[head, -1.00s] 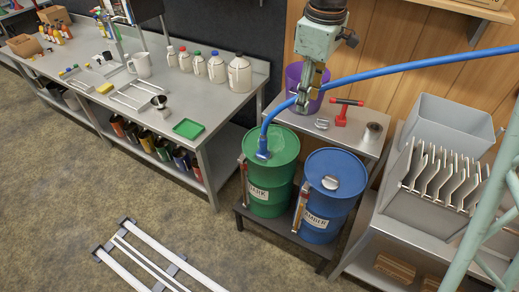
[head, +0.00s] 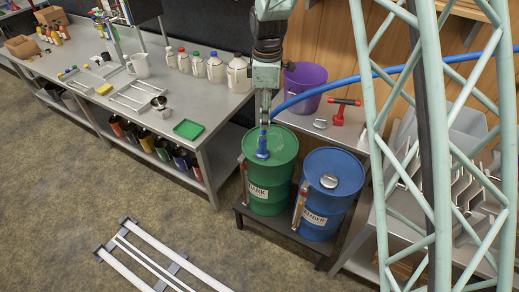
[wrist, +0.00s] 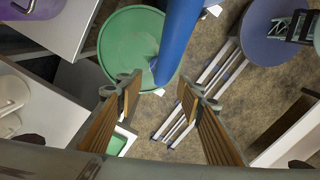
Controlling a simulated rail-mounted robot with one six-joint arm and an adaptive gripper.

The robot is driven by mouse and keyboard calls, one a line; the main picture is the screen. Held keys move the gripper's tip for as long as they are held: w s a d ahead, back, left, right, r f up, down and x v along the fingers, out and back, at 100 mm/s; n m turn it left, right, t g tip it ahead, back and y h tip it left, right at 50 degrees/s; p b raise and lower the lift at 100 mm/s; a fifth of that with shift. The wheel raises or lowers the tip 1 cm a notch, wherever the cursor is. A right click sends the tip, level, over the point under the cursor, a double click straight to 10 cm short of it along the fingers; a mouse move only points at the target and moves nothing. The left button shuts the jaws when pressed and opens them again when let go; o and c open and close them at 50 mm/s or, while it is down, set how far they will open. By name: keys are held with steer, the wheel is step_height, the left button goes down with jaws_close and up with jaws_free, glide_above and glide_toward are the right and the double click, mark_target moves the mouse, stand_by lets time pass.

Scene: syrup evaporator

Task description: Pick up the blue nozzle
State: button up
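The blue nozzle (head: 262,145) stands on the lid of the green drum (head: 283,160), with its blue hose (head: 345,86) running up to the right behind my arm. My gripper (head: 265,121) points down just above the nozzle in the head view. In the wrist view my gripper (wrist: 161,88) is open, its two fingers spread and nothing held between them. The blue nozzle and hose (wrist: 178,42) show just beyond the fingertips over the green drum lid (wrist: 122,45). I cannot tell whether a finger touches the nozzle.
A blue drum (head: 333,185) stands right beside the green one. Behind are a purple bucket (head: 305,88) and a red-handled tool (head: 339,115) on a metal table. A workbench (head: 205,125) with bottles and a green tray (head: 188,129) is at left. My lattice mast covers the right side.

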mark_target(263, 145)
steer(key=shift+w+a+f, duration=0.2)
steer(key=shift+a+f, duration=0.3)
steer(key=shift+f, duration=0.15)
steer(key=shift+f, duration=0.15)
steer(key=shift+f+b, duration=0.65)
steer(key=shift+f, duration=3.5)
steer(key=shift+s+f+b, duration=0.2)
steer(key=shift+f+b, duration=0.4)
steer(key=shift+f, duration=2.05)
steer(key=c, duration=1.1)
